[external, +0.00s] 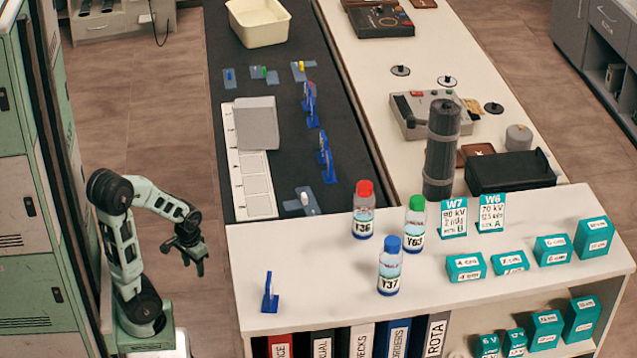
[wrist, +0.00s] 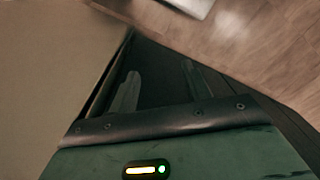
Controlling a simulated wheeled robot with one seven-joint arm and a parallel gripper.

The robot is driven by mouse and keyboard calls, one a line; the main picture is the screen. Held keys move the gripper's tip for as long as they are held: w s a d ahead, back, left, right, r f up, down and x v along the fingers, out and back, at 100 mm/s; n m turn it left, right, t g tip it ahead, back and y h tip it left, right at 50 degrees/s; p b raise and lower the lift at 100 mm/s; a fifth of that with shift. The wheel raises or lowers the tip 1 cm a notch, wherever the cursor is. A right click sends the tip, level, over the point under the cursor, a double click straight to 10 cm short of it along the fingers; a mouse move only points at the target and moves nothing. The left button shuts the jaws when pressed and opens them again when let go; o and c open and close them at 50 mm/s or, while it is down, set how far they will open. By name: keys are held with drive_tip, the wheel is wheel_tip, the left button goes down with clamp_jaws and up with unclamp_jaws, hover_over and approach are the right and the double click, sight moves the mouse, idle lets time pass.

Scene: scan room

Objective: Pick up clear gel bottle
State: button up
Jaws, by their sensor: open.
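Three labelled bottles stand upright on the white counter. One has a red cap and label Y36 (external: 363,210), one a green cap and label Y63 (external: 414,224), and one a blue cap and label Y37 (external: 390,267). All have pale bodies, and I cannot tell which one holds clear gel. My gripper (external: 193,264) is open, pointing down, left of the counter and well apart from the bottles. No bottle shows in the wrist view, which has mostly dark and green parts and the wood floor.
The white counter (external: 320,255) has a small blue stand (external: 270,294) near its left edge. Teal boxes (external: 466,266) and two upright cards (external: 454,218) stand right of the bottles. A tall dark cylinder (external: 441,150) is behind. Green lockers (external: 30,230) stand left of my arm.

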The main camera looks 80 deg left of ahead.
drive_tip(key=o, duration=0.6)
